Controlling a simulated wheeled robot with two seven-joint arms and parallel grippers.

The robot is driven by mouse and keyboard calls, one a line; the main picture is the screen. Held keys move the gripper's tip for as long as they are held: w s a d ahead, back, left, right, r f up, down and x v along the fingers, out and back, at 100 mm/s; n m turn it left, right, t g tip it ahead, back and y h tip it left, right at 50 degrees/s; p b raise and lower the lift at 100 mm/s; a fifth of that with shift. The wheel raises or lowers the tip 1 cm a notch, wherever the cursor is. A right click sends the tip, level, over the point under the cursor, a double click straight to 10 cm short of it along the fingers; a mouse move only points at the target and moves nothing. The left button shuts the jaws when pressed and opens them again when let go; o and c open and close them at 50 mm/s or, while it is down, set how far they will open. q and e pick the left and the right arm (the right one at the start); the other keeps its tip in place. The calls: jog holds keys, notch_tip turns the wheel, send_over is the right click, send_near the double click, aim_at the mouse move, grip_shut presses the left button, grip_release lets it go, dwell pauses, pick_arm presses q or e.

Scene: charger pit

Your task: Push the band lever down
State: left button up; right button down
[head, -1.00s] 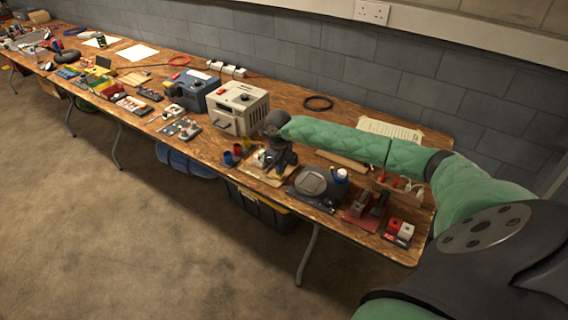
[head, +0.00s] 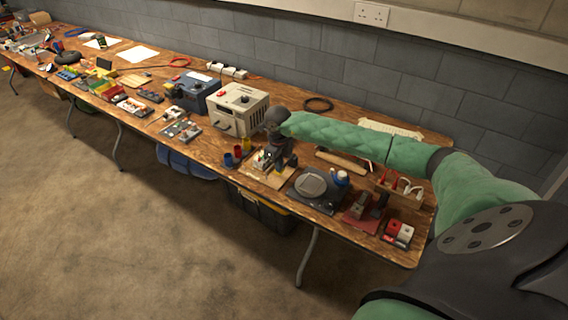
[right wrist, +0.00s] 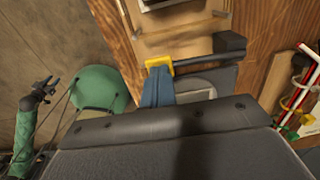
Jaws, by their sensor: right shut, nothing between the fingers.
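My right gripper (head: 278,160) is shut and empty, pointing down over a small wooden board (head: 283,180) near the table's front edge. In the right wrist view the board (right wrist: 190,40) lies ahead of the gripper. A blue strip with a yellow end (right wrist: 158,64) and a dark bar with a black block at its end (right wrist: 229,42) show close to the fingers. I cannot tell which part is the band lever, or whether I touch it. The gripper body hides much of this area. My left gripper (right wrist: 42,90) is small at the left of the wrist view.
Red, blue and yellow cups (head: 237,155) stand left of the board. A dark base with a round grey plate (head: 311,185) is close on its right. A beige box with a handle (head: 238,110) is behind left. Red stands (head: 363,208) are farther right.

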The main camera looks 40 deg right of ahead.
jog(key=shift+r+p, duration=0.65)
jog(key=shift+r, duration=1.85)
